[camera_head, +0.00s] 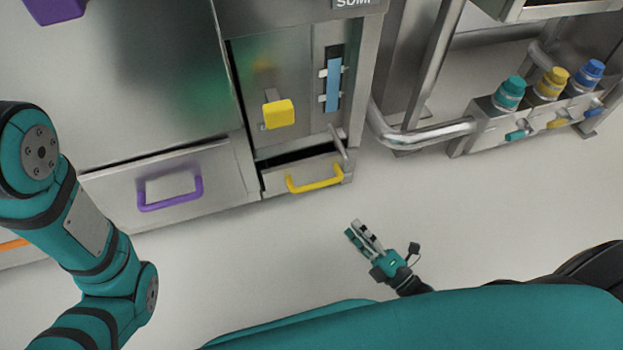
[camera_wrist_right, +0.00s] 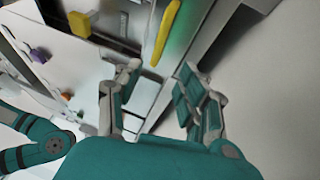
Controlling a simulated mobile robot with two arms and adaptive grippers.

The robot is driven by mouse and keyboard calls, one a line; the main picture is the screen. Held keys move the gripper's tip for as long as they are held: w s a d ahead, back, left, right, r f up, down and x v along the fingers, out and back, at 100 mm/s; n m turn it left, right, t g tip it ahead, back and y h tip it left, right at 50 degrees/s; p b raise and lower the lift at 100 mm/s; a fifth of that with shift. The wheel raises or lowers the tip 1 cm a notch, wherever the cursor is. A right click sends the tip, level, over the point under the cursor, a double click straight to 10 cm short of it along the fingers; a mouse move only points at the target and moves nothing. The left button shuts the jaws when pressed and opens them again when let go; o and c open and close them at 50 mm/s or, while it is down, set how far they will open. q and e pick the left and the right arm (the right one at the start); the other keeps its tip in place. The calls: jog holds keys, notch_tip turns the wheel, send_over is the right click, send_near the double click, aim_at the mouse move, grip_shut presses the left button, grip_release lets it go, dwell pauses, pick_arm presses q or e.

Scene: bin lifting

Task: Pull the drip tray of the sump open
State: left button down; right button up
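The sump's drip tray (camera_head: 273,179) is the low steel drawer front under the SUMP sign (camera_head: 357,2) in the head view. It has a yellow bar handle (camera_head: 315,185), and a dark gap shows above its front. I cannot tell whether it is pulled out slightly. My right gripper (camera_head: 362,232) is below and to the right of the handle, apart from it. In the right wrist view its fingers (camera_wrist_right: 160,84) are spread with nothing between them, and the yellow handle (camera_wrist_right: 165,32) lies beyond them. My left gripper is out of view; only its arm shows.
A purple-handled drawer (camera_head: 216,185) sits left of the tray. A yellow knob (camera_head: 278,113) and a blue gauge (camera_head: 333,84) are above it. A bent steel pipe (camera_head: 430,136) and a bench with coloured caps (camera_head: 500,124) stand at right. The floor before the tray is clear.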

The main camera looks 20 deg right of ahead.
aim_at(316, 183)
jog(key=b+x, duration=0.6)
jog(key=x, duration=0.8)
jog(key=shift+w+a, duration=0.2)
jog(key=shift+w, duration=0.15)
jog(key=shift+w+a+r, duration=0.15)
jog(key=shift+w+a, duration=0.05)
jog(key=shift+w, duration=0.25)
grip_shut()
